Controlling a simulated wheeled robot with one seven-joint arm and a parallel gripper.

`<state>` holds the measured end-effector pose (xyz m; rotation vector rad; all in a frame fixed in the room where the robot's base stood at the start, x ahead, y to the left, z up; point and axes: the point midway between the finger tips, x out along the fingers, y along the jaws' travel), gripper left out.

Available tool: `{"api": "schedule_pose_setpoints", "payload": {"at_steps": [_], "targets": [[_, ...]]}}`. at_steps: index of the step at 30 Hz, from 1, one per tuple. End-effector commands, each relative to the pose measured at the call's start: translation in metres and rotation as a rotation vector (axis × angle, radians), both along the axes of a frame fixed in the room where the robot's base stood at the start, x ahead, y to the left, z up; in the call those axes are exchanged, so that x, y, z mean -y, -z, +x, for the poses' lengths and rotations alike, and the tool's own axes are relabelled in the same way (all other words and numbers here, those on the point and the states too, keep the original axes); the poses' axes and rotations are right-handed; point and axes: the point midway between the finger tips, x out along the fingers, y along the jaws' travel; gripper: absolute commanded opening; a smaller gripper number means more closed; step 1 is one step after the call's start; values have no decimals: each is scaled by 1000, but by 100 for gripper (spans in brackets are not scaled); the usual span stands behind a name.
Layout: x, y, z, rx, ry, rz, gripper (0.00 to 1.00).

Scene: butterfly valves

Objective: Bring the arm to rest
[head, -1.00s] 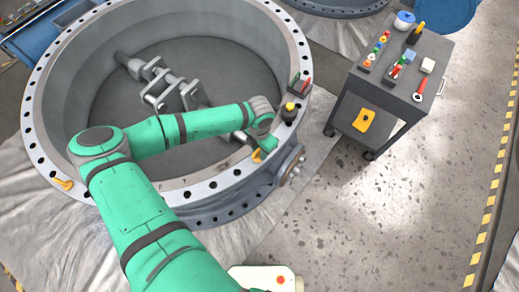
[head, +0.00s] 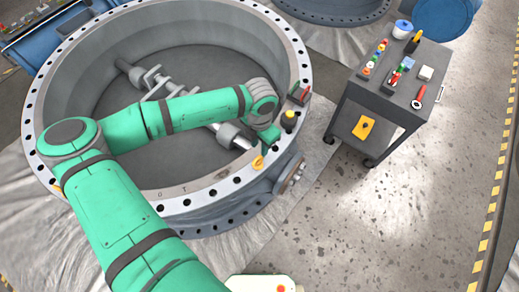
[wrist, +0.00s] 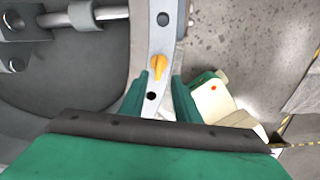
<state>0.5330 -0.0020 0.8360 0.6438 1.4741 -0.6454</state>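My green arm reaches over the large grey valve ring (head: 172,207), bending above its open bore. My gripper (head: 266,150) hangs over the right front of the ring's flange, pointing down. In the wrist view my gripper (wrist: 161,84) has its two green fingers apart with nothing held between them. Below them lies the flange with a bolt hole and a yellow piece (wrist: 158,68). The yellow piece also shows on the flange in the head view (head: 258,162), just beside the gripper.
A black-and-yellow item (head: 289,120) and a dark-and-red item (head: 300,94) stand on the flange close to my gripper. A grey shaft (head: 237,138) crosses the bore. A dark tool cart (head: 394,93) stands at right. The floor (head: 400,210) right of the ring is clear.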

Motion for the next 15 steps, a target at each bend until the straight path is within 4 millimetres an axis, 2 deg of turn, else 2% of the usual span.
{"api": "schedule_pose_setpoints", "payload": {"at_steps": [4, 15], "targets": [[-2, -6, 0, 1, -2, 1, 29], [-2, -6, 0, 1, -2, 1, 29]]}}
